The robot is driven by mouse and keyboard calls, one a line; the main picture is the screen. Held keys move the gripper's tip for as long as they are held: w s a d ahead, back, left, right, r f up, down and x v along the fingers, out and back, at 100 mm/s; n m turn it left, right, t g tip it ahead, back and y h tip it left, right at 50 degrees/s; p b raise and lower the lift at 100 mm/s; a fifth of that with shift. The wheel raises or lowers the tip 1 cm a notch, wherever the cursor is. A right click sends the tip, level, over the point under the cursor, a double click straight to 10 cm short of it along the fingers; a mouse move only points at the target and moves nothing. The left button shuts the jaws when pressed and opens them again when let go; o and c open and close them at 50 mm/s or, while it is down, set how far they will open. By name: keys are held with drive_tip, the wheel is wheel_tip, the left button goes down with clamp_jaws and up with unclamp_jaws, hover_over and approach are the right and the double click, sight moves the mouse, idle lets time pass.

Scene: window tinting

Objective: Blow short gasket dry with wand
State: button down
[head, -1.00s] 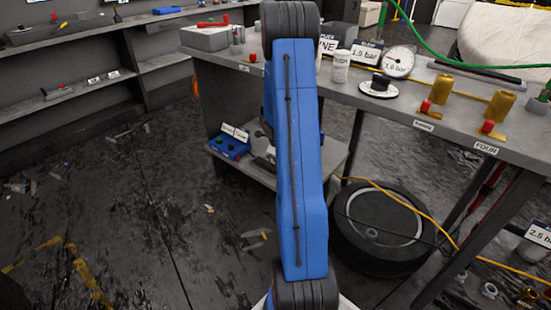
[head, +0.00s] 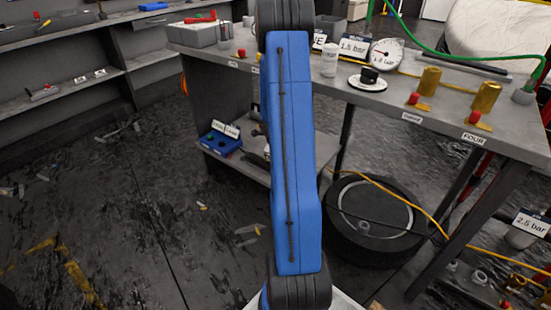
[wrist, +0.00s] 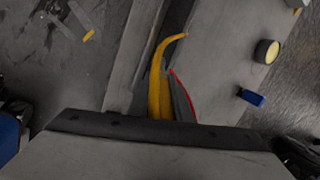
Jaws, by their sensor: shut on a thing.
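My gripper (wrist: 165,112) shows in the wrist view, shut on a yellow curved, tapered piece (wrist: 160,82) that looks like the wand. Its thin tip bends to the right, and a dark part with a red edge lies beside it. Below the tip are grey surfaces. In the head view my blue arm hides the gripper and the wand. I cannot make out the short gasket in either view. A blue tray (head: 222,145) with two small labels sits on the bench's lower shelf; what lies in it is too small to tell.
The grey bench (head: 385,98) carries a gauge (head: 387,53), a white can (head: 330,60) and brass cylinders (head: 486,98) with red knobs. A tyre (head: 375,220) and a yellow hose (head: 425,214) are below. The wrist view shows a blue block (wrist: 252,97). Floor at left is mostly open.

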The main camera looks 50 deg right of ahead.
drive_tip(key=w+a, duration=0.1)
drive_tip(key=w, duration=1.2)
drive_tip(key=shift+w, duration=0.25)
idle(1.0)
drive_tip(key=shift+f, duration=0.1)
wheel_tip(320, 180, up, 6)
idle(0.8)
wheel_tip(320, 180, up, 3)
idle(0.7)
